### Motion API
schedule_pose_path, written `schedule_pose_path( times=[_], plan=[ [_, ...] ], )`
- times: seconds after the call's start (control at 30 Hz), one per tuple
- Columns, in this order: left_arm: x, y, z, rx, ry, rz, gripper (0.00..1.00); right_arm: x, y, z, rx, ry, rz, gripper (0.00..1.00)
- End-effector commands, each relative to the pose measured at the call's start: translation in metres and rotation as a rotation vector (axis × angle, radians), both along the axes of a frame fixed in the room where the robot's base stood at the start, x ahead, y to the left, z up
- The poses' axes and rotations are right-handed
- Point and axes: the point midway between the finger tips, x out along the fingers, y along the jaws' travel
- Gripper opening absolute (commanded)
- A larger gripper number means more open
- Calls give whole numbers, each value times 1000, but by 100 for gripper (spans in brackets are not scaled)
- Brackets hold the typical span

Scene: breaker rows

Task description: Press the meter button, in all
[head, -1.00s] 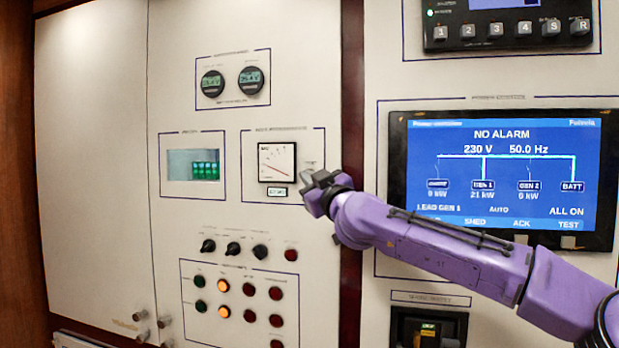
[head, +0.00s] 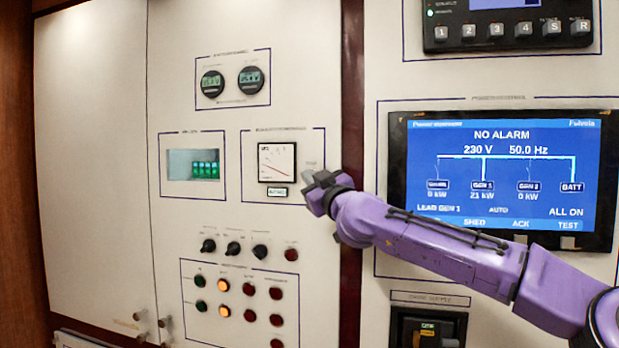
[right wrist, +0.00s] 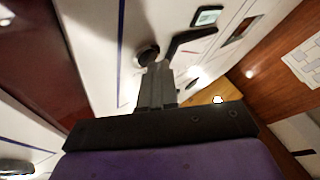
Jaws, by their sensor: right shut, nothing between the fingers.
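The analog meter (head: 277,162) is a white square dial with a red needle, with a small lit display (head: 279,192) below it. My right gripper (head: 312,185) is shut and empty at the panel, just right of the meter, and hides the spot behind it in the head view. In the right wrist view, a dark round button (right wrist: 148,54) stands out from the panel right at the tips of my right gripper (right wrist: 157,70). I cannot tell whether the tips touch it. The small display also shows in the right wrist view (right wrist: 207,16). My left gripper is out of view.
A large blue screen (head: 502,175) reading NO ALARM is on the right, behind my right arm. Several knobs (head: 233,249) and indicator lamps (head: 222,286) sit below the meter. Two round gauges (head: 250,80) are above. A dark red strip (head: 352,90) separates the panels.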

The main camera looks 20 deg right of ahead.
Motion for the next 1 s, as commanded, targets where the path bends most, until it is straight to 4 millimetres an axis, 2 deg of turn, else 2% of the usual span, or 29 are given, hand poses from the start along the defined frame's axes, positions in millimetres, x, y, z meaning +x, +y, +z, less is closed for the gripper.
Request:
schedule_pose_path(
  times=[0.57,1.0],
  plan=[
    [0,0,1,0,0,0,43,2,-2,0,-1,-1,-1,0],
    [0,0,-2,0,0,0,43,-11,7,-1,-1,1,-1,0]
  ],
)
